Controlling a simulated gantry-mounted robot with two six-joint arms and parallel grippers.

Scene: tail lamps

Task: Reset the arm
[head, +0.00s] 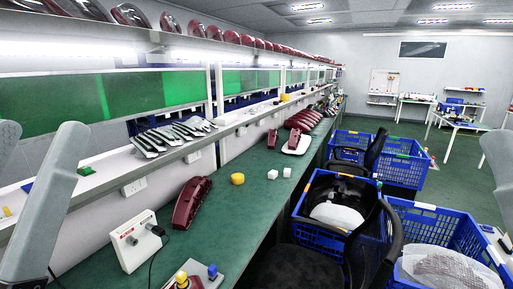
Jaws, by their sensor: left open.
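My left gripper (40,130) is at the left edge of the head view, close to the camera. Its two grey fingers point up, stand apart and have nothing between them; one is partly cut off by the frame edge. Part of my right gripper (497,150) shows at the right edge as a single grey shape; the rest is out of frame, so its opening cannot be told. Neither gripper appears to touch a lamp. A dark red tail lamp (191,203) lies on the green bench (236,215), to the right of my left gripper.
A white control box (137,240) with knobs stands at the bench's near left. Blue crates (432,225) and a black chair (385,240) fill the right side. A shelf (130,180) runs along the left.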

